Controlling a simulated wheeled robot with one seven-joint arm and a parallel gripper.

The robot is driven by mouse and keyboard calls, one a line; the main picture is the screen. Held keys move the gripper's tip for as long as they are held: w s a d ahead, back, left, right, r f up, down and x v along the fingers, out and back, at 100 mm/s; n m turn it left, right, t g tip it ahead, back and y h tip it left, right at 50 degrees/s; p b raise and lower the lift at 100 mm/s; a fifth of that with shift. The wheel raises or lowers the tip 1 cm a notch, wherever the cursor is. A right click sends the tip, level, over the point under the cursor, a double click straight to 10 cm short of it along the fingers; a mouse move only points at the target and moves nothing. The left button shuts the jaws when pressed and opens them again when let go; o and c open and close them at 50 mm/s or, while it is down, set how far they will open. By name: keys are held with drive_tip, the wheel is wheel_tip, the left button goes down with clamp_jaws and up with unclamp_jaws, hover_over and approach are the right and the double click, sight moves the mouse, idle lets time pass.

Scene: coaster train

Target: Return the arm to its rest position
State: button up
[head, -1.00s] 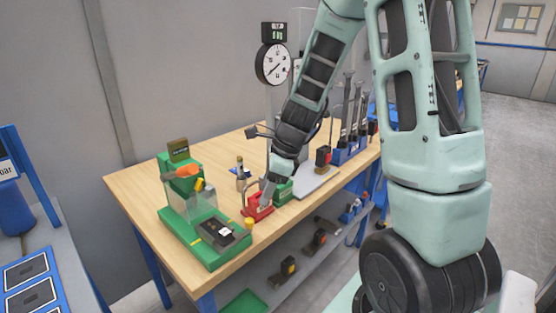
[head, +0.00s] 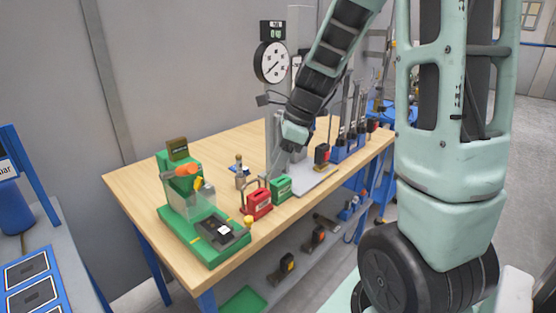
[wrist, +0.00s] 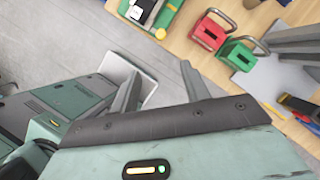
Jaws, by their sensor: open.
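My gripper (head: 282,152) is above the wooden workbench, over the bench's middle behind the red and green blocks in the head view. In the wrist view my gripper (wrist: 160,72) has its two fingers apart with nothing between them. My arm reaches down to it from the upper right of the head view. The red block with a wire handle (head: 258,205) stands on the bench, apart from the fingers in the wrist view (wrist: 209,32). The green block (head: 281,188) stands beside it and also shows in the wrist view (wrist: 237,54).
The wooden bench (head: 140,190) carries a green fixture (head: 190,225) at the front left and a grey plate (head: 318,180). Blue stands with tall grey posts (head: 350,145) stand farther right. A round dial (head: 271,62) is behind. A lower shelf holds several parts.

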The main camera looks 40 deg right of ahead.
idle(0.3)
drive_tip(key=s+a+f+n+g, duration=0.1)
drive_tip(key=s+a+n, duration=0.2)
drive_tip(key=a+n, duration=0.65)
drive_tip(key=s+a+n+g, duration=0.2)
drive_tip(key=s+a+n, duration=0.1)
drive_tip(key=a+n, duration=0.6)
drive_tip(key=s+a+f+n+h, duration=0.1)
drive_tip(key=s+a+n+h, duration=0.1)
drive_tip(key=s+a+n, duration=0.8)
drive_tip(key=s+n, duration=0.2)
drive_tip(key=n, duration=0.3)
drive_tip(key=shift+a+f+n+h, duration=0.3)
drive_tip(key=shift+a+f+n, duration=0.05)
drive_tip(key=shift+f, duration=0.05)
